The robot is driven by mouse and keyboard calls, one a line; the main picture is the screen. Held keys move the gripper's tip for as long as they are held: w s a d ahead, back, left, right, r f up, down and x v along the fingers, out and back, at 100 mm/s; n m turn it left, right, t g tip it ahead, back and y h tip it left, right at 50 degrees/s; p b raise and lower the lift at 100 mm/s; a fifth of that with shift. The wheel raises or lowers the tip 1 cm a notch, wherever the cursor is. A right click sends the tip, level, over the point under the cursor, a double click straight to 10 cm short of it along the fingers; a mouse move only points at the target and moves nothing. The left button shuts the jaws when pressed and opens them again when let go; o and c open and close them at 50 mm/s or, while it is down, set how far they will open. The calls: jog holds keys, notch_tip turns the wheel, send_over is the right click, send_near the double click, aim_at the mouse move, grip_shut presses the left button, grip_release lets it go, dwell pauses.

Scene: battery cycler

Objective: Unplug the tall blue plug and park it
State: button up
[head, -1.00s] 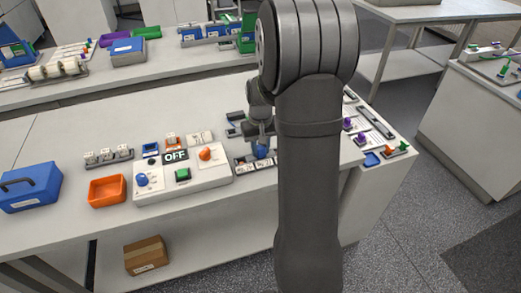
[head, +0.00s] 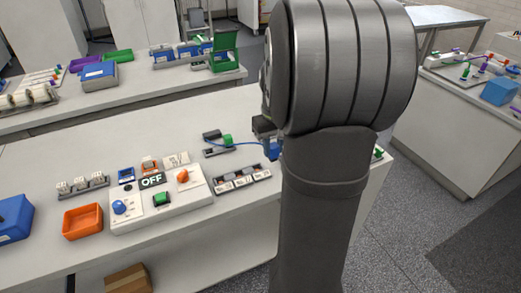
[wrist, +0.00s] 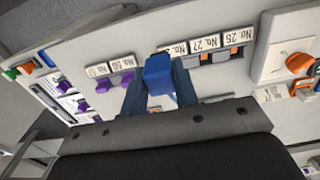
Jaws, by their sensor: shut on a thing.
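The tall blue plug (wrist: 158,72) is held between the fingers of my gripper (wrist: 160,92) in the wrist view. In the head view the blue plug (head: 272,150) shows beside my arm, with a blue cable (head: 245,143) running left from it. The labelled socket strip (head: 241,179) lies below and left of the plug, which appears raised clear of it. In the wrist view, orange parts sit by some numbered labels (wrist: 205,42). My arm hides much of the gripper and the table's right side in the head view.
The white control box (head: 160,200) with an OFF sign and knobs stands left of the strip. An orange tray (head: 83,221) and a blue case (head: 12,219) are farther left. Purple plugs (wrist: 114,83) show at left in the wrist view.

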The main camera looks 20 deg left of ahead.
jog(key=w+a+f, duration=0.2)
jog(key=w+a, duration=0.1)
jog(key=a, duration=1)
jog(key=w+a+f, duration=0.2)
jog(key=w+a, duration=0.1)
jog(key=a, duration=1)
jog(key=shift+d+f, duration=0.15)
jog(key=shift+f, duration=2.95)
jog(key=shift+f, duration=0.2)
jog(key=o, duration=1.1)
jog(key=shift+c, duration=0.2)
notch_tip(320, 180, up, 17)
jog(key=shift+r, duration=0.2)
